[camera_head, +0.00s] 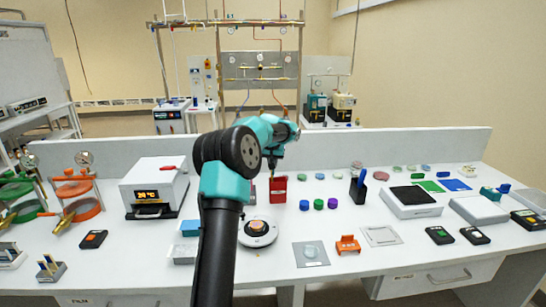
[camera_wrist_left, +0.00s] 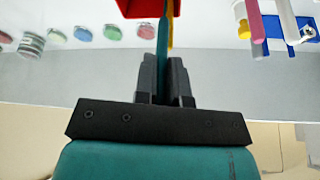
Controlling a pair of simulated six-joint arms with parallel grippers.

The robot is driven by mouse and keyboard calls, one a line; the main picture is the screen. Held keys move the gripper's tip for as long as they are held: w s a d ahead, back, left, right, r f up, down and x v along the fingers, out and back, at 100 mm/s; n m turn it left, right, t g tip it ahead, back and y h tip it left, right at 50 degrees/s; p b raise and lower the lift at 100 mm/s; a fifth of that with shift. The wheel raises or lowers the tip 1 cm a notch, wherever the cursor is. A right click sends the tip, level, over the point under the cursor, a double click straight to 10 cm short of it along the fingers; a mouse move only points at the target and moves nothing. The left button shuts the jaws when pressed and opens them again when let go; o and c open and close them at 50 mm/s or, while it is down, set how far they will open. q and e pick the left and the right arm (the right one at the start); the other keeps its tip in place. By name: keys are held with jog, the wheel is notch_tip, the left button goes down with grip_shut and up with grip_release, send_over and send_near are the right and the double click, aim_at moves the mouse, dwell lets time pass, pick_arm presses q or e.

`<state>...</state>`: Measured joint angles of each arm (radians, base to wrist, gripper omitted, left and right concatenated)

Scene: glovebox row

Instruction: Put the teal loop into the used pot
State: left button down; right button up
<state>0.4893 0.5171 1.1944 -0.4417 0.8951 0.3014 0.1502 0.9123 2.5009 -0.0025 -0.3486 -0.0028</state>
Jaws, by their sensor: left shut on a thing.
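My left gripper (camera_head: 273,164) points down over the bench, just above a red pot (camera_head: 278,192), which appears to be the used pot. In the left wrist view the gripper (camera_wrist_left: 162,62) is shut on the thin teal loop (camera_wrist_left: 162,40), which runs between the fingers towards the red pot (camera_wrist_left: 145,8). I cannot tell whether the loop's far end is inside the pot or beside it. A thin yellow stick (camera_wrist_left: 170,36) shows right behind the loop at the pot. My right gripper is not in view.
A round white device (camera_head: 257,232) stands in front of the pot. Blue, green and purple caps (camera_head: 318,204) and a dark holder (camera_head: 358,190) stand to the right. A white oven (camera_head: 153,186) is to the left. A low grey wall (camera_head: 400,150) runs behind.

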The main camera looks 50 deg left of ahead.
aim_at(273, 171)
pick_arm(q)
jog(key=shift+s+d+f, duration=0.1)
jog(key=shift+f, duration=2.25)
jog(key=shift+r, duration=0.1)
jog(key=shift+f, duration=0.3)
jog(key=c, duration=1.1)
grip_release()
jog(key=shift+r, duration=0.1)
